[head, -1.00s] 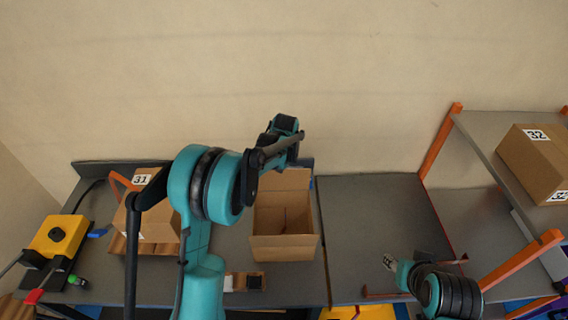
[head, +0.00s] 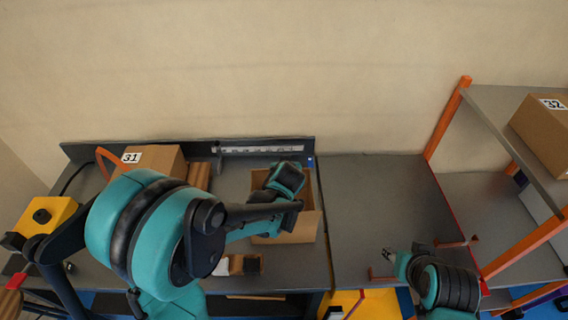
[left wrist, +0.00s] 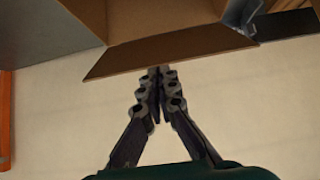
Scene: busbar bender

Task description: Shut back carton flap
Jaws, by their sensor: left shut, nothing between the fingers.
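The open brown carton (head: 307,228) stands on the grey table in the head view, largely covered by my left arm. Its back flap is hard to make out there. In the left wrist view a brown carton flap (left wrist: 165,48) spreads outward from the carton's edge, still open. My left gripper (left wrist: 158,76) is shut and empty, its fingertips close to the flap's outer edge; I cannot tell whether they touch. In the head view its fingers are hidden behind the arm. My right gripper (head: 387,254) is over the table's front right; its fingers are too small to read.
A carton marked 31 (head: 158,158) stands at the back left, with a yellow device (head: 44,216) left of it. Small items (head: 245,264) lie in front of the open carton. An orange-posted shelf (head: 447,118) holds carton 32 (head: 541,134). The grey surface right of the carton is clear.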

